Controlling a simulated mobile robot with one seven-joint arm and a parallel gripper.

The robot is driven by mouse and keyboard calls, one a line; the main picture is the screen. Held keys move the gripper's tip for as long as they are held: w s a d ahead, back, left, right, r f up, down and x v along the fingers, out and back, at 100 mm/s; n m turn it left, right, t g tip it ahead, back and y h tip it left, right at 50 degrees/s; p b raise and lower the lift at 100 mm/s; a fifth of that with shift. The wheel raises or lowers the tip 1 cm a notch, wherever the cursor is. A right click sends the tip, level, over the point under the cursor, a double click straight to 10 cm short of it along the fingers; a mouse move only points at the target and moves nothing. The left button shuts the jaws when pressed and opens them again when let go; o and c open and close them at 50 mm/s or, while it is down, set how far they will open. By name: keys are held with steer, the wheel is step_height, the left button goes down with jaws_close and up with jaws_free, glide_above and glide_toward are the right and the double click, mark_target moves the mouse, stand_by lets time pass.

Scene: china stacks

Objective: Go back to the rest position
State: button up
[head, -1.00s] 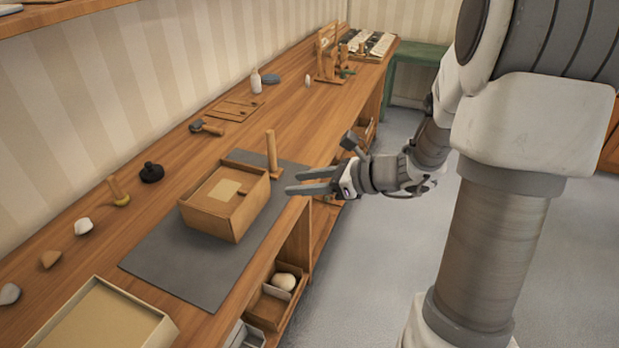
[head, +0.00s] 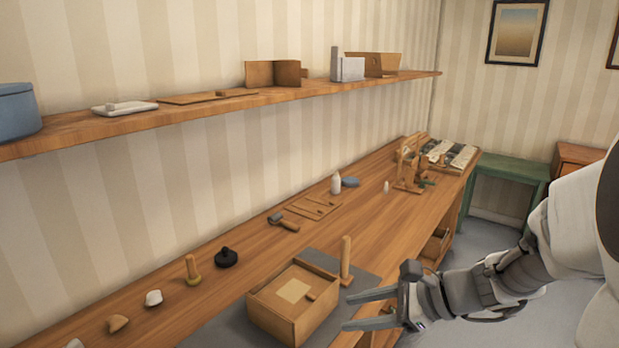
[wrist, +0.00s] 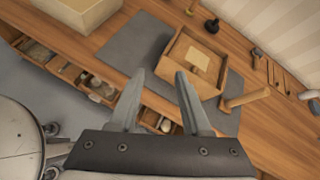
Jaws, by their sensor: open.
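My gripper (head: 368,309) is open and empty in the head view, its two fingers pointing left. It is just right of a wooden box (head: 294,300) on a grey mat (head: 226,327) on the workbench. The wrist view shows the spread fingers (wrist: 160,95), with nothing between them but the bench front and mat beyond. The box (wrist: 180,62) holds a lighter square panel on top.
The wooden workbench (head: 270,250) carries a mallet (head: 284,222), a black knob (head: 227,258) and several small stones. A wall shelf (head: 200,107) runs above it. A green table (head: 509,174) stands at the far end. Open floor lies right of the bench.

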steer(key=s+a+r+n+g+h+p, duration=0.1)
steer(key=s+a+r+n+g+h, duration=0.25)
steer(key=s+n, duration=0.65)
steer(key=s+d+r+n+t+h+p, duration=0.4)
steer(key=d+r+n+h, duration=0.2)
steer(key=d+r+n, duration=0.2)
steer(key=shift+s+n+h, duration=0.35)
steer(key=shift+s+n, duration=0.05)
steer(key=shift+n, duration=0.3)
